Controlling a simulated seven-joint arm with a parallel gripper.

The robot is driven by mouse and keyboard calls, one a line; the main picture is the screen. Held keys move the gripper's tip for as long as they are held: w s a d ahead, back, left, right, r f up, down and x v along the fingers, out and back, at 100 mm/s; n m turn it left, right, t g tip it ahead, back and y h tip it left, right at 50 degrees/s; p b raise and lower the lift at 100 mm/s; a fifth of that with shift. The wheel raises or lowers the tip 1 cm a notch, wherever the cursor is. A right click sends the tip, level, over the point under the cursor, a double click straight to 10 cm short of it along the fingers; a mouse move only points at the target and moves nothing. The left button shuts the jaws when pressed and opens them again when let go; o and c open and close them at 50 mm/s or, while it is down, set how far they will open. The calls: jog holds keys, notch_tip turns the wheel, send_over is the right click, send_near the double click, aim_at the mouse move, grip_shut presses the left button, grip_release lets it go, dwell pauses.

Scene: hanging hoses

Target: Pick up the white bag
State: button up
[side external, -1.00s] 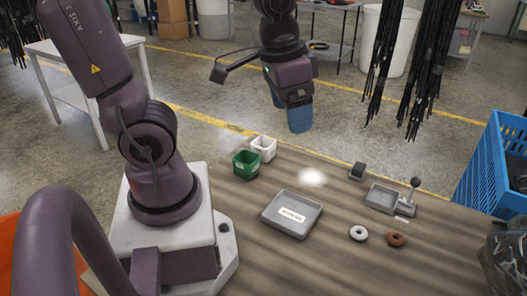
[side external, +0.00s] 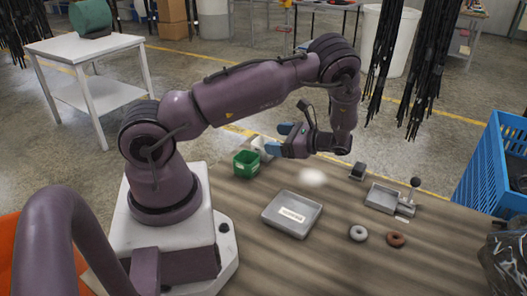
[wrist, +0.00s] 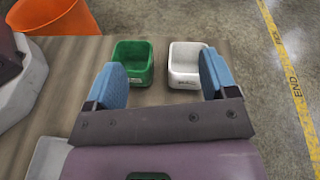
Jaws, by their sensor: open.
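I see no clear white bag. A soft white patch (side external: 313,177) lies on the table right of my gripper in the side view; I cannot tell if it is a bag or a light spot. A small white bin (wrist: 186,66) stands beside a green bin (wrist: 133,62) in the wrist view, both seeming empty. The green bin (side external: 246,164) shows clearly in the side view, the white bin (side external: 257,145) partly behind my finger. My gripper (side external: 280,138) is open and empty, its blue fingers pointing left, above table height near the bins. It also shows in the wrist view (wrist: 161,72).
A grey tray (side external: 291,214) lies mid-table. Right of it are a small grey tray (side external: 388,198), a white ring (side external: 358,233) and a brown ring (side external: 396,239). Black hoses (side external: 425,70) hang at the back right. A blue crate (side external: 490,165) stands at right.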

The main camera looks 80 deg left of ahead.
notch_tip(320, 180, up, 2)
jog(key=w+a+m+y, duration=0.3)
jog(key=shift+g, duration=0.4)
jog(key=f, duration=0.5)
jog(key=s+f, duration=0.1)
jog(key=f, duration=0.2)
jog(key=x, duration=0.6)
jog(key=shift+s+a+r, duration=0.1)
jog(key=shift+a, duration=0.2)
jog(key=c, duration=0.7)
